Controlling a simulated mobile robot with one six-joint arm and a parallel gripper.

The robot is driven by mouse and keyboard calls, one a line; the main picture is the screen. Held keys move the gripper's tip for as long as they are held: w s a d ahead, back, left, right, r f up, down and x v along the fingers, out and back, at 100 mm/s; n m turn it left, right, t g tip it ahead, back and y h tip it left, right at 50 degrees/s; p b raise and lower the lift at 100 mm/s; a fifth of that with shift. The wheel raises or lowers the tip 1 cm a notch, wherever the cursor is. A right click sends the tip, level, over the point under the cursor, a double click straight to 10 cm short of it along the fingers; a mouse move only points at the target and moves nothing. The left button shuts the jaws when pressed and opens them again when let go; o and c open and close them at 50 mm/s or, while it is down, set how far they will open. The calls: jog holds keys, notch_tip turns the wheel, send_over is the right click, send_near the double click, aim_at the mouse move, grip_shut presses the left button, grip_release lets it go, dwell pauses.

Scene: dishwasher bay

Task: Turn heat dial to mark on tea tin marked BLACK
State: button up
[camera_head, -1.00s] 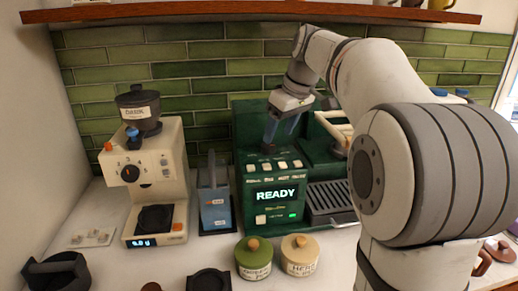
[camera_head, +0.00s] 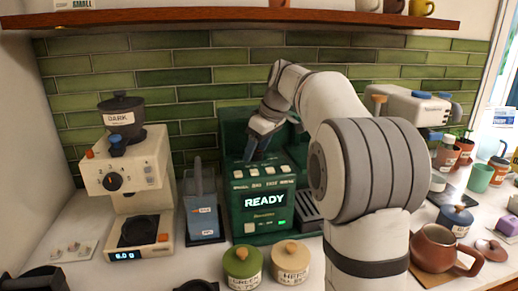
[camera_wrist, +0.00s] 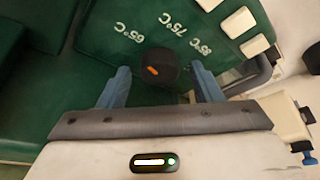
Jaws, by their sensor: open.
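The heat dial (camera_wrist: 157,66) is a round black knob with an orange pointer on the green machine's top. Marks 65°C, 75°C and 85°C lie around it in the wrist view. My gripper (camera_wrist: 161,70) is open, its blue fingers on either side of the dial; I cannot tell if they touch it. In the head view my gripper (camera_head: 258,148) is over the green machine (camera_head: 264,178), hiding the dial. A green-lidded tin (camera_head: 243,264) reads GREEN and a cream tin (camera_head: 290,260) reads HERB. A blue-lidded tin (camera_head: 456,218) has a label too small to read. No BLACK label is legible.
A brown teapot (camera_head: 436,249) and several cups stand to the right. A wooden shelf (camera_head: 230,16) runs above.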

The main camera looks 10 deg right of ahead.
jog(key=shift+c, duration=0.2)
jog(key=c, duration=0.9)
jog(key=shift+d, duration=0.15)
jog(key=shift+c, duration=0.3)
